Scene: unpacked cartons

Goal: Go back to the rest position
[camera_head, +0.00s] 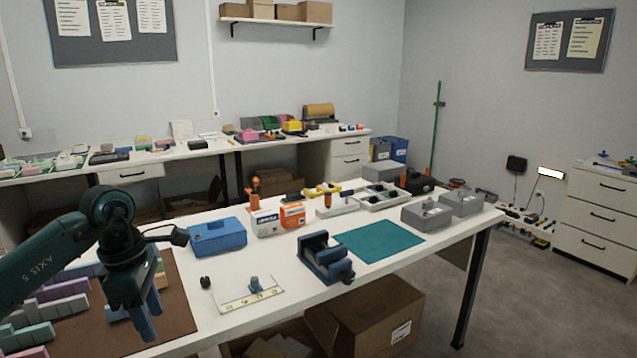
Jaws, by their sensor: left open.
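My left arm comes in from the left edge. My left gripper (148,312) points down over the brown mat (178,284) at the near left of the white table (230,333). Its two blue fingers are apart, and I see nothing held between them. Pastel blocks (50,310) in several colours lie on the mat, left of and partly behind the gripper. My arm hides part of the mat and some blocks. My right gripper is not in view.
A blue case (217,237), an orange and white box (279,220), a dark blue vise (325,258) and a white board (248,296) stand right of the gripper. A teal mat (378,242) is bare.

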